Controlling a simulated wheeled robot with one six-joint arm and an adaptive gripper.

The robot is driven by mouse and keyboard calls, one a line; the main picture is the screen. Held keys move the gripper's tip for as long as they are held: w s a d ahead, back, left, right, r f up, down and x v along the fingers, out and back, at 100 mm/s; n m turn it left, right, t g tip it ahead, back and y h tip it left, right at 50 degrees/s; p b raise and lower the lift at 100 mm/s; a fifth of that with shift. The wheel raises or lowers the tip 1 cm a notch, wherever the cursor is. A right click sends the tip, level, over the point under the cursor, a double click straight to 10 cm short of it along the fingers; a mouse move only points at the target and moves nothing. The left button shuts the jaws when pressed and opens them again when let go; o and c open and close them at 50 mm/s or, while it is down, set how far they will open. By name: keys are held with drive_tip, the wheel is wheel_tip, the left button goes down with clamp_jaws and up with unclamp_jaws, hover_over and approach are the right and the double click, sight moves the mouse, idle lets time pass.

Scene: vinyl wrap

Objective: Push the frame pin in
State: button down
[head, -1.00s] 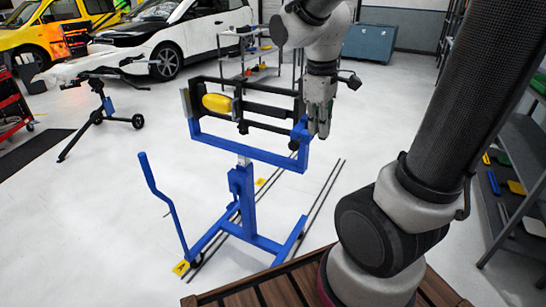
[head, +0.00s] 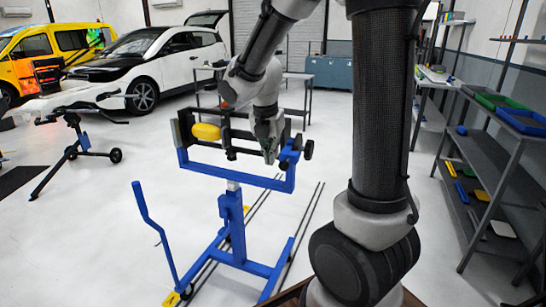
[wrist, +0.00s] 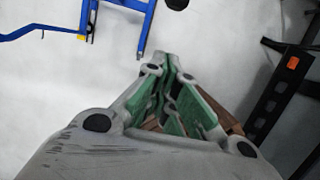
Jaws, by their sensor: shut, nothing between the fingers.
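The blue stand (head: 236,215) holds a black frame (head: 223,141) with a yellow roll (head: 206,131) at its left part. A black round knob (head: 308,149) sticks out at the frame's right end. It may be the frame pin, but I cannot tell, nor how far in it sits. My gripper (head: 270,158) is shut and empty, fingers pointing down, a short way left of that end. In the head view it overlaps the frame, and contact cannot be judged. In the wrist view the closed fingers (wrist: 165,60) with green pads hold nothing; a black bar (wrist: 275,108) lies to their right.
Shelving (head: 490,190) with trays and tools stands at the right. A white car (head: 150,65) and a blue cabinet (head: 330,72) are behind. White floor is free around the stand.

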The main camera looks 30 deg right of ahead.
sight(282, 166)
drive_tip(key=shift+w+d+f, duration=0.6)
drive_tip(key=shift+d+f, duration=0.2)
drive_tip(key=shift+f, duration=0.5)
drive_tip(key=shift+w+d+f, duration=0.65)
drive_tip(key=shift+d+f, duration=0.15)
drive_tip(key=shift+f, duration=0.5)
drive_tip(key=shift+w+d+f, duration=0.6)
drive_tip(key=shift+d+f, duration=0.2)
drive_tip(key=shift+f, duration=0.5)
drive_tip(key=shift+w+d, duration=0.95)
drive_tip(key=shift+d, duration=0.25)
